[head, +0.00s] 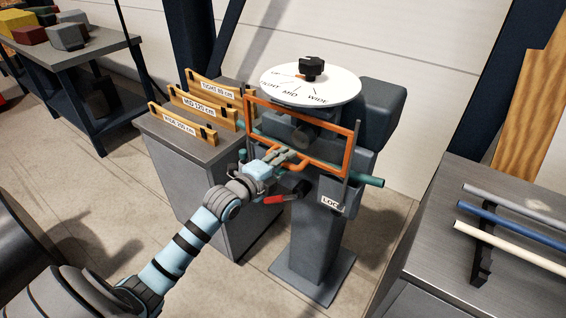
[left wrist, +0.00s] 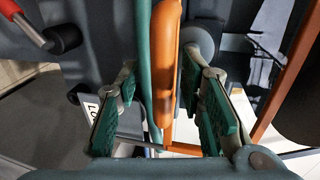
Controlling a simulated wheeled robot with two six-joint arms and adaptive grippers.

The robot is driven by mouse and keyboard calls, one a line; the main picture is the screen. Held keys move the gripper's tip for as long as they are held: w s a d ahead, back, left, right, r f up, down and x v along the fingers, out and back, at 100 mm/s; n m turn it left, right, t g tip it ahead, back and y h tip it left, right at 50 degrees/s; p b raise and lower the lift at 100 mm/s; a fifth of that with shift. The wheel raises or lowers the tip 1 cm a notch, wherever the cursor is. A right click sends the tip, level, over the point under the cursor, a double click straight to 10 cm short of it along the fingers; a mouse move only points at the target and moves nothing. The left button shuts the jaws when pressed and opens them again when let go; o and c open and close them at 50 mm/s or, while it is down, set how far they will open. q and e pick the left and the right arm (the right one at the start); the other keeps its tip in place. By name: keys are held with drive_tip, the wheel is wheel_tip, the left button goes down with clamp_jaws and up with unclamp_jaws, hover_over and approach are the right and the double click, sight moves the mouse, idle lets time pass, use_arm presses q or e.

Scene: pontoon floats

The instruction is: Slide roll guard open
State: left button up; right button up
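The roll guard (head: 352,150) is an orange rectangular frame on the front of a grey machine. It stands upright across the rolls, below a white dial. My left gripper (head: 287,162) is at its lower edge. In the left wrist view, an orange bar (left wrist: 165,70) of the guard runs between the two green-padded fingers (left wrist: 163,115). The fingers are apart, with a gap on either side of the bar, so the gripper is open around it. A green tube (head: 367,180) passes behind the guard and sticks out to the right. My right gripper is not in view.
The dial (head: 328,83) with a black knob tops the machine. A red-handled lever (head: 275,199) is just below my left gripper. Labelled yellow gauges (head: 205,108) stand on a grey cabinet at left. Several rods (head: 510,218) rest on a bench at right.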

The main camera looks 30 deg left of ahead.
use_arm(q)
drive_tip(key=v, duration=1.2)
